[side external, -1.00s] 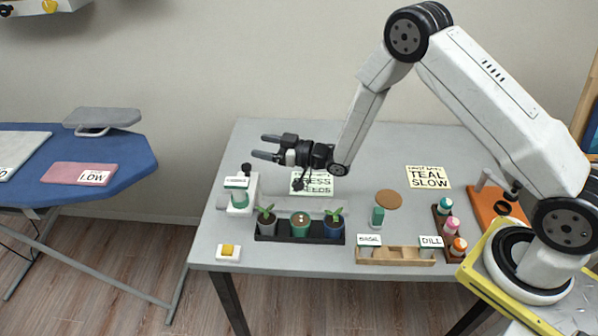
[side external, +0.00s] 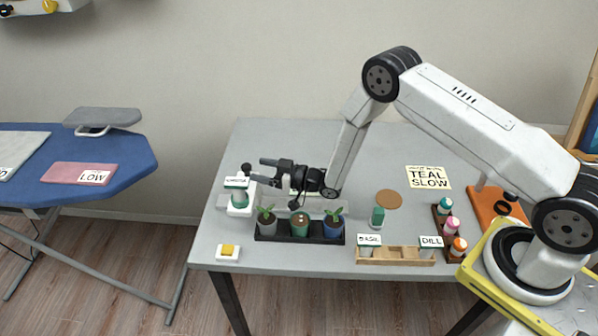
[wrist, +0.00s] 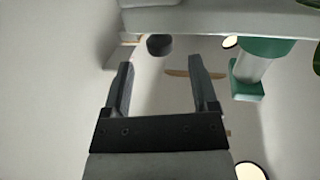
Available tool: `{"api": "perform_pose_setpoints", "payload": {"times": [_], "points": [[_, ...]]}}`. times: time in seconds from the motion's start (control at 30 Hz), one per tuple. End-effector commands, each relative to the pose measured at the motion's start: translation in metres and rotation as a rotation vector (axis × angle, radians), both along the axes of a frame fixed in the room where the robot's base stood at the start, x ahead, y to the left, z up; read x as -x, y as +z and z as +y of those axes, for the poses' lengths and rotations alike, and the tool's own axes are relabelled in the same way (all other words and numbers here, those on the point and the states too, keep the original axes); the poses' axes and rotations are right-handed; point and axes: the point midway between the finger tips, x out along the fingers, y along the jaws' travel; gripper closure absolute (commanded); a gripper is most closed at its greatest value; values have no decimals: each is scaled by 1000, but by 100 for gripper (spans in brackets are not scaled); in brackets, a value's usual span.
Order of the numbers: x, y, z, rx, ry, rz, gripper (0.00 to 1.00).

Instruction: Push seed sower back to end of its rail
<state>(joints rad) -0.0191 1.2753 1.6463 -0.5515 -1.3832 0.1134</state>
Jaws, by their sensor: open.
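The seed sower (side external: 239,198) appears to be the white unit with a green hopper and small label, at the left end of a pale rail behind the pots. A black knob (side external: 247,168) stands at its back. My gripper (side external: 259,170) is open and empty, just right of and above the unit; I cannot tell whether it touches it. In the wrist view, the open fingers (wrist: 160,68) have a dark round knob (wrist: 159,45) beyond their tips. A green and clear part (wrist: 249,72) is to their right.
A black tray (side external: 283,239) with three pots stands in front of the rail. A white block with a yellow top (side external: 228,253) sits at the front left. A wooden label rack (side external: 397,258), brown disc (side external: 389,199) and bottles (side external: 450,227) are to the right. The back table is clear.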

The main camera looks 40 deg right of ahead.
Motion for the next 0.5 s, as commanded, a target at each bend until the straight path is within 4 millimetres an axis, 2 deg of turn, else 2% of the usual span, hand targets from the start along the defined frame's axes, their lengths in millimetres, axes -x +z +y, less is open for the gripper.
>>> {"api": "perform_pose_setpoints", "payload": {"times": [0.5], "points": [[-44, 0, 28, -1, 2, 1, 25]]}}
